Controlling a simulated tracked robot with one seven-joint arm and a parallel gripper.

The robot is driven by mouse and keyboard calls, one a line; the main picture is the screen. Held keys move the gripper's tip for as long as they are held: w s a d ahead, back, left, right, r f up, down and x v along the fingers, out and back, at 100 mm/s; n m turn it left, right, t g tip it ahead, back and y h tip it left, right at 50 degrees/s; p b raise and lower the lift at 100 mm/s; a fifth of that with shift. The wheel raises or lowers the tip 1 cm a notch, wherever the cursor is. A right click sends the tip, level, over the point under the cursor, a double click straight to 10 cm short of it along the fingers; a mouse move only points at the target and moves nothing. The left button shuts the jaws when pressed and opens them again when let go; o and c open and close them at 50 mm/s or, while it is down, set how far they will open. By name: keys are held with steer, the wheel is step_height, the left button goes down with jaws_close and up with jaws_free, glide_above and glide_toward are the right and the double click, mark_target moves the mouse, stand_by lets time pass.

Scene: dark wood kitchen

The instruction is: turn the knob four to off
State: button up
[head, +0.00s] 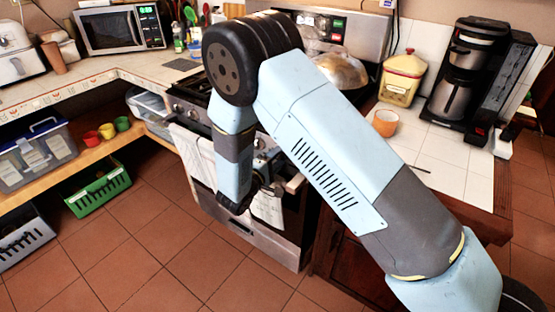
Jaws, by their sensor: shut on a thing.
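The stove (225,226) stands in the middle, with its front control panel facing me. A few knobs (196,115) show at the left part of the panel. My arm crosses in front of the stove and hides much of the panel. My gripper (263,168) is at the right part of the panel, small and dark in the head view. It is shut on a knob there, which is mostly hidden behind the wrist and fingers. I cannot tell the knob's angle.
Towels (268,207) hang on the oven front close below my gripper. A pot with a shiny lid (340,70) sits on the stovetop. A coffee maker (468,75), a canister (402,78) and an orange cup (385,122) stand on the right counter. The tiled floor before the stove is clear.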

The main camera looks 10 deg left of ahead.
steer(key=shift+s+d+f+m, duration=0.15)
steer(key=shift+f+m, duration=0.1)
steer(key=shift+m, duration=0.35)
steer(key=o, duration=0.7)
steer(key=shift+c, duration=0.2)
steer(key=o, duration=0.4)
steer(key=shift+r, duration=0.15)
steer(key=v, duration=1.3)
steer(key=shift+s+a, duration=0.2)
steer(key=shift+s, duration=0.1)
